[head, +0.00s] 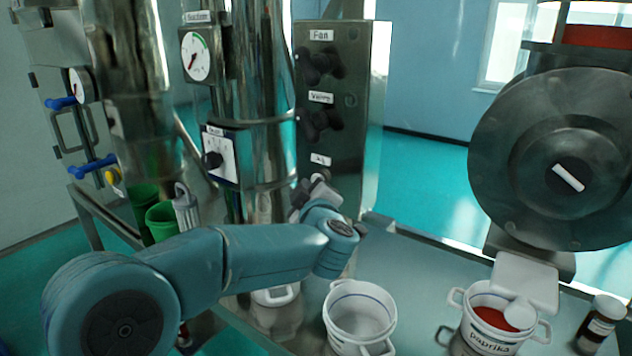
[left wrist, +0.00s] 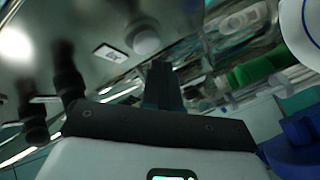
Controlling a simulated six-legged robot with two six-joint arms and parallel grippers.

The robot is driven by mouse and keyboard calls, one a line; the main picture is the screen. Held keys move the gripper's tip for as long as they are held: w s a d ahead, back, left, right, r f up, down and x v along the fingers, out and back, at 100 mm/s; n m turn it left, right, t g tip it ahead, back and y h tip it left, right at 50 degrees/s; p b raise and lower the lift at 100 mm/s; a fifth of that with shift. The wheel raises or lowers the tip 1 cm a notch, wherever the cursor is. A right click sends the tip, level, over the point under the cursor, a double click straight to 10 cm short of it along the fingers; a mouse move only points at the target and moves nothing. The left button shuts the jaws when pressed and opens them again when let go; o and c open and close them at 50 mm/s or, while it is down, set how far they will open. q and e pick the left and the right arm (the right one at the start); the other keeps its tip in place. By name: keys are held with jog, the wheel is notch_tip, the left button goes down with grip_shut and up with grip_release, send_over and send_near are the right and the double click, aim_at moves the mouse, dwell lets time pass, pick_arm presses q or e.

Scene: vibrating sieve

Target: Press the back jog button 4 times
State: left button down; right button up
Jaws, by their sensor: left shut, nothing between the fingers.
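The metal control panel (head: 345,110) stands at the back centre, with a small label (head: 320,159) near its bottom that looks like "Jog". Just below that label is a pale round button (head: 318,177), partly hidden by my left gripper (head: 314,190). The left wrist view shows the same pale button (left wrist: 147,41) beside the label (left wrist: 110,53). There my left gripper (left wrist: 161,72) is shut and empty, its dark fingertips close to the button. I cannot tell whether they touch it. My right gripper is not in view.
Dark knobs (head: 318,125) stick out higher on the panel. Steel columns with a gauge (head: 196,57) and a dial box (head: 219,155) stand left of it. A white pot (head: 358,312), a paprika pot (head: 489,322) and a brown jar (head: 601,322) stand in front. A large round machine (head: 560,160) is at right.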

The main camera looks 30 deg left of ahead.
pick_arm(q)
jog(key=shift+w, duration=0.15)
jog(key=shift+w, duration=0.3)
jog(key=shift+w+p, duration=0.45)
jog(key=shift+p, duration=0.05)
dwell(0.6)
jog(key=shift+d, duration=0.1)
jog(key=shift+s+b, duration=0.45)
jog(key=shift+s, duration=0.5)
jog(key=s, duration=0.1)
jog(key=s+b, duration=0.1)
jog(key=s, duration=0.3)
jog(key=shift+a+b, duration=0.3)
jog(key=shift+b, duration=0.1)
